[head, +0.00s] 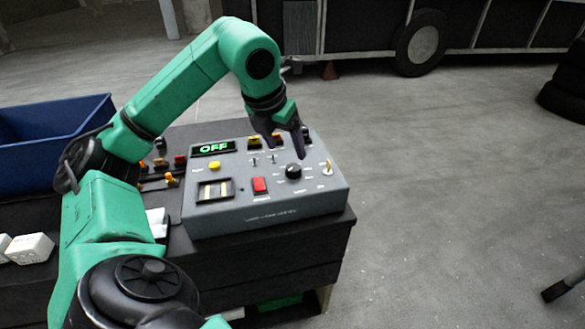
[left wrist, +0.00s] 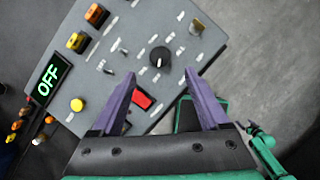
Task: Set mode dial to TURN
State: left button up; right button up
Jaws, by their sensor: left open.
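The grey control panel (head: 262,210) stands on a dark cabinet. Its black mode dial (head: 293,171) is at the right of the panel face, with small white labels around it too small to read. The dial also shows in the left wrist view (left wrist: 160,57), ahead of and between the fingers. A display (head: 213,148) reads OFF in green. My left gripper (head: 289,142) is open and empty above the panel, behind the dial in the head view and apart from it. In the left wrist view its purple fingers (left wrist: 162,88) are spread. My right gripper is not in view.
The panel also has a red rocker (head: 260,185), a yellow button (head: 214,166), toggles and a key-like switch (head: 326,168) close to the dial. A blue bin (head: 60,128) stands at left. White blocks (head: 30,248) lie nearby.

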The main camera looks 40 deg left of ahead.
aim_at(293, 167)
pick_arm(q)
jog(key=x, duration=0.8)
jog(key=shift+f+b, duration=0.1)
jog(key=shift+b, duration=0.2)
grip_shut()
jog(key=shift+a, duration=0.1)
